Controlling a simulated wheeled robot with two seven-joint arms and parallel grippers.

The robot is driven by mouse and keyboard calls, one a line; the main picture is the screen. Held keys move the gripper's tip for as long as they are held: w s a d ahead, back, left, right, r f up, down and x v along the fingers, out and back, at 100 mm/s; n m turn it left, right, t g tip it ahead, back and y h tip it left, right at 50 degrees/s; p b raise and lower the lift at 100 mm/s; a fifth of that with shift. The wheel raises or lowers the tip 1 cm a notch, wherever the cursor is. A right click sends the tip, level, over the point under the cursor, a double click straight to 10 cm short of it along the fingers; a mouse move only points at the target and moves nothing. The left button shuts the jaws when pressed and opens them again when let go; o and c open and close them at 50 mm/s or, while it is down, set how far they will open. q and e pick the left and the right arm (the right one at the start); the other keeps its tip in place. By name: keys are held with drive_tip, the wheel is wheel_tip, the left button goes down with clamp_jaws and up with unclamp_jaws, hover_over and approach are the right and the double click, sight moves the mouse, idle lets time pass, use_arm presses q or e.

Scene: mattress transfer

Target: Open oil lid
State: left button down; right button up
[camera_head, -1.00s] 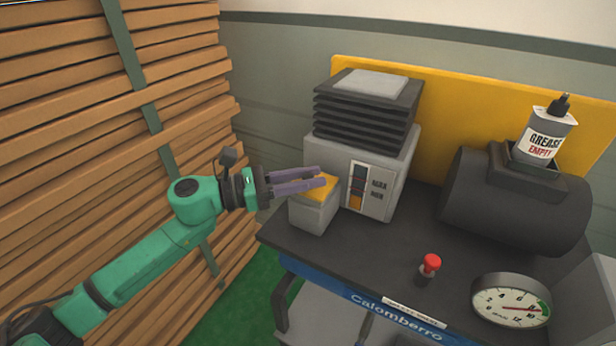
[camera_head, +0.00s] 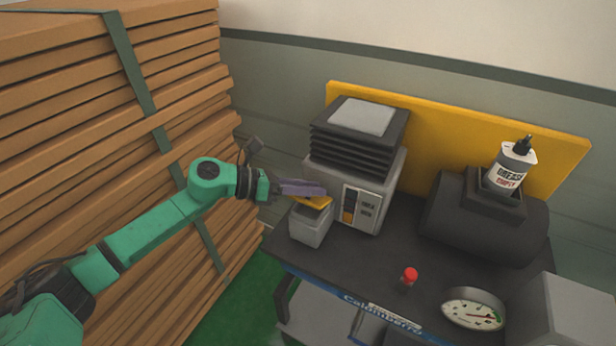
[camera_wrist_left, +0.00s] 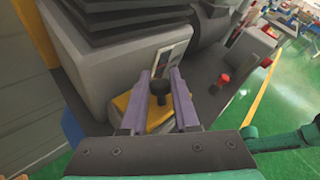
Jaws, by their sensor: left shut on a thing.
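The oil container is a small grey box (camera_head: 308,229) at the left end of the dark machine top. Its yellow lid (camera_head: 318,203) is raised and tilted, with the box's open top showing below its front side. I cannot tell whether the lid still touches the back rim. My left gripper (camera_head: 322,190) reaches in from the left, with its purple fingers at the lid. In the left wrist view the fingers (camera_wrist_left: 161,77) are on either side of a black knob (camera_wrist_left: 158,88) on the yellow lid (camera_wrist_left: 158,117). My right gripper is not in view.
A grey unit with black fins (camera_head: 355,135) stands right behind the box. A red button (camera_head: 410,275), a round gauge (camera_head: 473,309) and a dark cylinder with a grease bottle (camera_head: 512,165) are farther right. Stacked wooden boards (camera_head: 180,120) stand close on the left.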

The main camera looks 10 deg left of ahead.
use_arm(q)
drive_tip(key=shift+w+d+r+n+g+y+p, duration=0.1)
drive_tip(key=shift+w+r+n+g+y+p, duration=0.25)
drive_tip(key=shift+p, duration=0.45)
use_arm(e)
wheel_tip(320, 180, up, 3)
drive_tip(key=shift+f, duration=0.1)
use_arm(q)
drive_tip(key=shift+f, duration=0.1)
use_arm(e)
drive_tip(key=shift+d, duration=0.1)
use_arm(q)
drive_tip(key=c, duration=0.7)
unclamp_jaws()
drive_tip(key=shift+o, duration=0.2)
drive_tip(key=b+v, duration=0.5)
drive_tip(key=v, duration=0.9)
drive_tip(key=shift+a, duration=0.2)
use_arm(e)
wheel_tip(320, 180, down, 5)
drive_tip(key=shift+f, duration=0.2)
